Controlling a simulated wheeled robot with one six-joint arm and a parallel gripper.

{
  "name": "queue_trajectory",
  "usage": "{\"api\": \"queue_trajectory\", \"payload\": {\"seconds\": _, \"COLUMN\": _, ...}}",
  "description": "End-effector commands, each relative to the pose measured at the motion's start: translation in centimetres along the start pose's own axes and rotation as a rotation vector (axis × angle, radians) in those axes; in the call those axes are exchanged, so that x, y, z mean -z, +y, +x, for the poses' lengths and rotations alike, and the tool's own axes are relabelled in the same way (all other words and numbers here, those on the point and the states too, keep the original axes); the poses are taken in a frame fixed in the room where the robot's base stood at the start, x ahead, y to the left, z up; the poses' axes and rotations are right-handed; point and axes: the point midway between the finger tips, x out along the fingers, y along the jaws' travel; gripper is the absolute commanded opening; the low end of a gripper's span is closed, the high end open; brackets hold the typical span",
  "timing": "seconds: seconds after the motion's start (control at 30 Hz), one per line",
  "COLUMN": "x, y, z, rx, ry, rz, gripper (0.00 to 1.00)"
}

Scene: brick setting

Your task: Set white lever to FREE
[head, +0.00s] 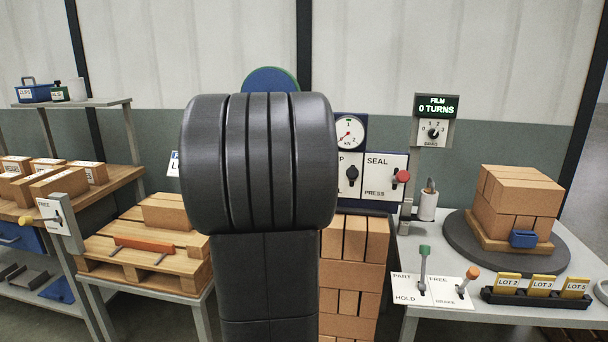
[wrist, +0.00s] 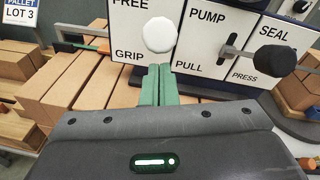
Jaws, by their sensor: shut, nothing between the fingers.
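The white lever shows in the wrist view as a round white knob (wrist: 160,34) on a white panel. FREE is printed to its upper left and GRIP to its lower left. The knob hides its shaft, so its exact setting is hard to tell. My gripper (wrist: 160,68) is shut and empty, its green fingers side by side just below the knob. I cannot tell whether the fingertips touch it. In the head view my arm hides the white lever and my gripper.
Right of the white knob is a black-knobbed lever (wrist: 272,58) by the PUMP/PULL labels. The red SEAL knob (head: 401,177) is further right. Stacked brown bricks (wrist: 75,75) lie left and below. A turntable (head: 463,252) with bricks stands at the right.

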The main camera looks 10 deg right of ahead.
Motion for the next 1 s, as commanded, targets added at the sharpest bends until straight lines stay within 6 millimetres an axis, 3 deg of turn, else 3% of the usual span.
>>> {"api": "queue_trajectory", "payload": {"seconds": 0.03, "x": -0.91, "y": -0.26, "z": -0.09, "rx": -0.003, "ry": 0.014, "rz": 0.0, "gripper": 0.0}}
{"api": "queue_trajectory", "payload": {"seconds": 0.17, "x": -1.22, "y": -0.38, "z": -0.06, "rx": -0.01, "ry": 0.042, "rz": 0.003, "gripper": 0.0}}
{"api": "queue_trajectory", "payload": {"seconds": 1.0, "x": -1.51, "y": -0.43, "z": 0.11, "rx": -0.021, "ry": 0.086, "rz": 0.005, "gripper": 0.0}}
